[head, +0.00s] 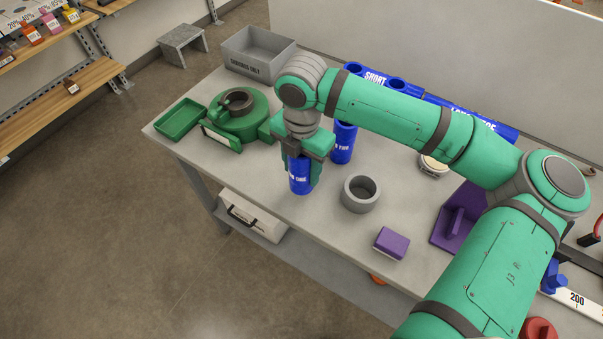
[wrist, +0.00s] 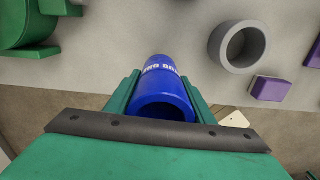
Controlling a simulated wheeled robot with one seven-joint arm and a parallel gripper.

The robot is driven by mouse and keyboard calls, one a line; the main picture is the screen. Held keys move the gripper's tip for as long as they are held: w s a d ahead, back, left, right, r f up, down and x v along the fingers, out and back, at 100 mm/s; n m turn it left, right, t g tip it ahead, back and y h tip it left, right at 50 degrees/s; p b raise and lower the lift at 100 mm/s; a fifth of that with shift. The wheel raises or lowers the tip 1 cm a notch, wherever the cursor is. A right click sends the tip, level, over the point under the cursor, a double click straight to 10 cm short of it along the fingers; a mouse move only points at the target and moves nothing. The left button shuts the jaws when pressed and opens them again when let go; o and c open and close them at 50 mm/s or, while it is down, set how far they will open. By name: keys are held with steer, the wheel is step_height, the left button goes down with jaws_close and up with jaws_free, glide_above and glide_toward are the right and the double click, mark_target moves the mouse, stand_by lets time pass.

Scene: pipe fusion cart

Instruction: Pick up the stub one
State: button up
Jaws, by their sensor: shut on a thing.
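My gripper (head: 302,167) is shut on a blue pipe stub (head: 299,185) near the front edge of the grey table. A second blue stub (head: 342,144), with lettering that seems to end in "TWO", stands upright just behind and right of my gripper.
A green fusion device (head: 245,123) and a green tray (head: 180,118) are left. A grey ring (head: 361,194) and a purple block (head: 391,243) are right. Blue pipes marked SHORT (head: 378,79) and a grey bin (head: 258,53) are at the back. Table between stub and ring is clear.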

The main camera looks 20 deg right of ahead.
steer(key=s+d+r, duration=0.2)
steer(key=s+r, duration=0.7)
steer(key=s, duration=0.4)
steer(key=shift+s+r, duration=0.3)
steer(key=shift+s, duration=0.1)
steer(key=shift+w+a, duration=0.15)
steer(key=shift+w, duration=0.05)
